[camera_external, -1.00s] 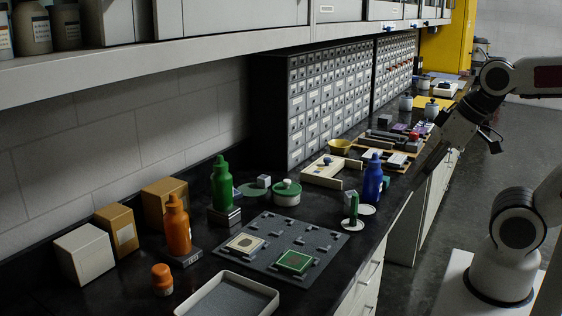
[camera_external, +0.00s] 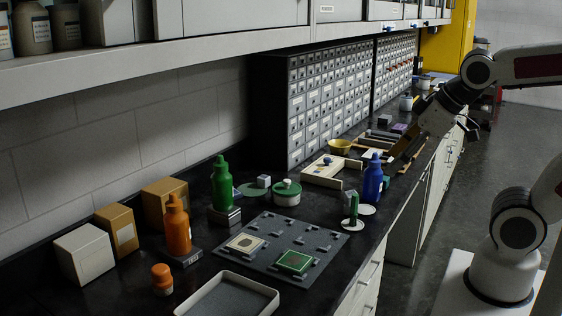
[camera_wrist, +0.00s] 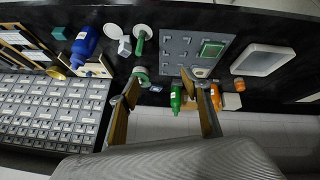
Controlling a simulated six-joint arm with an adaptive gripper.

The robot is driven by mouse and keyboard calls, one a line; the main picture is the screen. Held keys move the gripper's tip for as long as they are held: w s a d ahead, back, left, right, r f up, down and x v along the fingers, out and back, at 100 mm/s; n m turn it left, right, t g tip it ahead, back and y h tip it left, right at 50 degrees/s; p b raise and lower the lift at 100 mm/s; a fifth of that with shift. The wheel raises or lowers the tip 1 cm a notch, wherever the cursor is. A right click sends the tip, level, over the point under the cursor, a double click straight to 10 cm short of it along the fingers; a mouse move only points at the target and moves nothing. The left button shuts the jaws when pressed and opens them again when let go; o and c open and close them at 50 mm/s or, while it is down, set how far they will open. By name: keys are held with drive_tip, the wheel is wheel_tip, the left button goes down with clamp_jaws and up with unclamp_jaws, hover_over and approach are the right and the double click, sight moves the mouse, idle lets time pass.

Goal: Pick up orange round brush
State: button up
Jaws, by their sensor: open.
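A short, round orange piece (camera_external: 162,279) stands on the dark bench at the front left, between the orange bottle and the white tray. It is the likeliest orange round brush, but no bristles can be made out. It also shows in the wrist view (camera_wrist: 239,85), right of the fingers. My gripper (camera_external: 406,158) is at the bench's right side, far behind and right of the orange piece. In the wrist view my gripper (camera_wrist: 160,93) has its two tan fingers wide apart with nothing held between them.
An orange bottle (camera_external: 177,226), a green bottle (camera_external: 221,187) and a blue bottle (camera_external: 373,180) stand upright on the bench. A grey pegboard (camera_external: 268,247) and white tray (camera_external: 262,289) lie at the front. Drawer cabinets (camera_external: 325,100) and an overhead shelf (camera_external: 200,50) border the back.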

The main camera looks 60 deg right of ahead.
drive_tip(key=w+r+n+t, duration=0.1)
drive_tip(key=w+r+n, duration=0.15)
drive_tip(key=w, duration=0.35)
drive_tip(key=w+r+n+t, duration=0.1)
drive_tip(key=w+r+n, duration=0.15)
drive_tip(key=w, duration=0.35)
drive_tip(key=w+a+r+n+t+y, duration=0.1)
drive_tip(key=w+a+n+t+y, duration=0.1)
drive_tip(key=w+a+n, duration=0.35)
drive_tip(key=w+a+r+n+t+y, duration=0.1)
drive_tip(key=w+a+n, duration=0.2)
drive_tip(key=w+n, duration=0.5)
drive_tip(key=w+a+n+t+y, duration=0.2)
drive_tip(key=w+a+n, duration=0.2)
drive_tip(key=w, duration=0.6)
drive_tip(key=w+a+f+n+g+y, duration=0.1)
drive_tip(key=w+a+f+n+y, duration=0.25)
drive_tip(key=a+n, duration=0.4)
drive_tip(key=w+a+f+n+g+y, duration=0.1)
drive_tip(key=w+a+f+n+y, duration=0.25)
drive_tip(key=a+n, duration=0.35)
drive_tip(key=s+a+f+n+g+y, duration=0.3)
drive_tip(key=a+f+n, duration=0.2)
drive_tip(key=f, duration=0.1)
drive_tip(key=s+a+f+n+g+y, duration=0.3)
drive_tip(key=a+f+n+g, duration=0.1)
drive_tip(key=a+f+n, duration=0.1)
drive_tip(key=shift+s+f+n+g, duration=0.3)
drive_tip(key=shift+f+n, duration=0.4)
drive_tip(key=shift+f, duration=0.15)
